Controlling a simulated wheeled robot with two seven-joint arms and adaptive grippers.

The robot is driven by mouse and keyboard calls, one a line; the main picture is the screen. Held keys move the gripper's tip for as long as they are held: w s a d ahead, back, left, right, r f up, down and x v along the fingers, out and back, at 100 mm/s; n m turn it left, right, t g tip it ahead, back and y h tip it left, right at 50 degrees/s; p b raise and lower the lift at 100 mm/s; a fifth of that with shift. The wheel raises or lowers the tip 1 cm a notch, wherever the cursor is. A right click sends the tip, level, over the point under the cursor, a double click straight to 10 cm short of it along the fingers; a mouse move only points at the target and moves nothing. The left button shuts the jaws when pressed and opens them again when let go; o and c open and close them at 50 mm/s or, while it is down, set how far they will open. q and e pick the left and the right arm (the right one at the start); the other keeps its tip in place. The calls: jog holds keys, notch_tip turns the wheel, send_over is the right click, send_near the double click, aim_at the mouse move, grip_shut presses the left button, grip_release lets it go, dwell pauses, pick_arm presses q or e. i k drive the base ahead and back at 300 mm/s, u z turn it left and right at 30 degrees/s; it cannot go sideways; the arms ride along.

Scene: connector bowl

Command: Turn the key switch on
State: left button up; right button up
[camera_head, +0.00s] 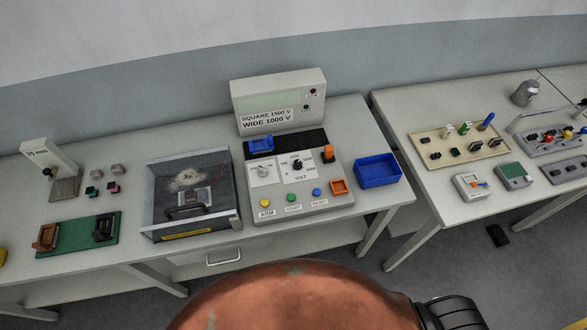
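A grey control console (330,207) with an upright display panel stands on the left table. A small round silver switch (263,170) on a pale plate sits on its upper left; it looks like the key switch. Its label and exact turn position are too small to read. A black VOLT knob (297,164) is to its right. Yellow, green and blue buttons line the front edge, labelled ARM, START and RESET. Neither gripper shows in the head view.
A clear-lidded box (238,220) stands left of the console, and a blue tray (378,171) right of it. A second table (455,208) at right holds several devices. My copper-coloured body fills the bottom middle.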

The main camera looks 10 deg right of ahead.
aim_at(262, 171)
jog(key=k, duration=1.3)
jog(key=u, duration=0.7)
jog(key=i, duration=1.4)
jog(key=z, duration=0.55)
jog(key=i, duration=0.6)
jog(key=z, duration=0.45)
